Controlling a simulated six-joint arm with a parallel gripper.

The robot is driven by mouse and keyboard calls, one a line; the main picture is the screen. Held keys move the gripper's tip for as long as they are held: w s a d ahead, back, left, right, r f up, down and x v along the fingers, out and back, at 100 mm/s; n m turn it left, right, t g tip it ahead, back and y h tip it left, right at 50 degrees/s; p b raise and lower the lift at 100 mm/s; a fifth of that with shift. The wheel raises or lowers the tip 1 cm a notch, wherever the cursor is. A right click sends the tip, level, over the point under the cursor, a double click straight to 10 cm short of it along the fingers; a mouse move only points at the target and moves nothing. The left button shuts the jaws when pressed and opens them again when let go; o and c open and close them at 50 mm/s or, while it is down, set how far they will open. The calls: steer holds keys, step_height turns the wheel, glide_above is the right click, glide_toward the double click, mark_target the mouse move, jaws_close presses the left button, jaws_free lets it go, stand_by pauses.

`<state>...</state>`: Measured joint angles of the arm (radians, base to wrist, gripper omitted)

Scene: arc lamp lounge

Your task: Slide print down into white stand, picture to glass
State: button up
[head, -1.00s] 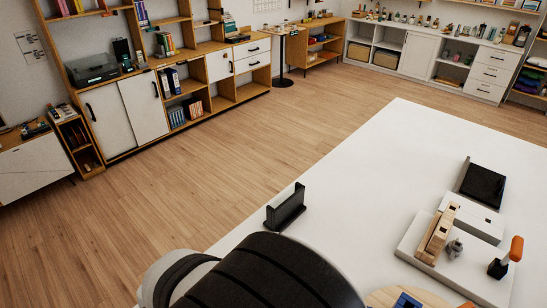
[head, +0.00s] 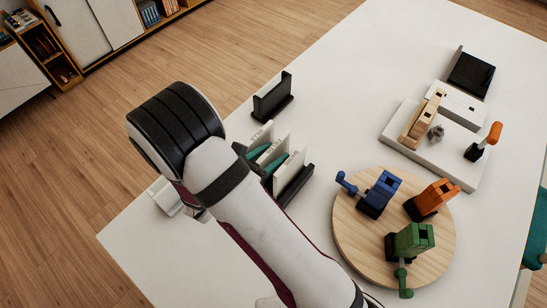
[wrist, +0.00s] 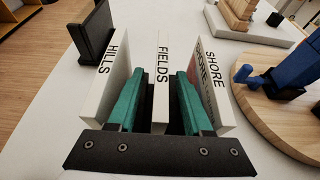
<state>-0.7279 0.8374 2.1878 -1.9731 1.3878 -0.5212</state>
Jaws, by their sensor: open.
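Three upright white-edged prints stand in a row, lettered HILLS (wrist: 108,75), FIELDS (wrist: 161,85) and SHORE (wrist: 217,85) in the wrist view. My gripper (wrist: 161,74) is open, one green finger on each side of FIELDS, with gaps showing between. HILLS and SHORE stand outside the fingers. In the head view the row (head: 292,170) shows beside my wrist, partly hidden by it. A white object (head: 163,196) on the table left of my arm is mostly hidden; I cannot tell if it is the white stand.
An empty black stand (head: 272,97) is just beyond the prints. A round wooden board (head: 345,225) with blue, orange and green clamp-like tools lies to the right. A white block (head: 460,165) with wooden parts is at the back right. The table's middle is clear.

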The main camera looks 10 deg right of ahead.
steer(key=shift+w+d+f, duration=0.15)
steer(key=shift+d, duration=0.05)
jaws_close()
stand_by(0.3)
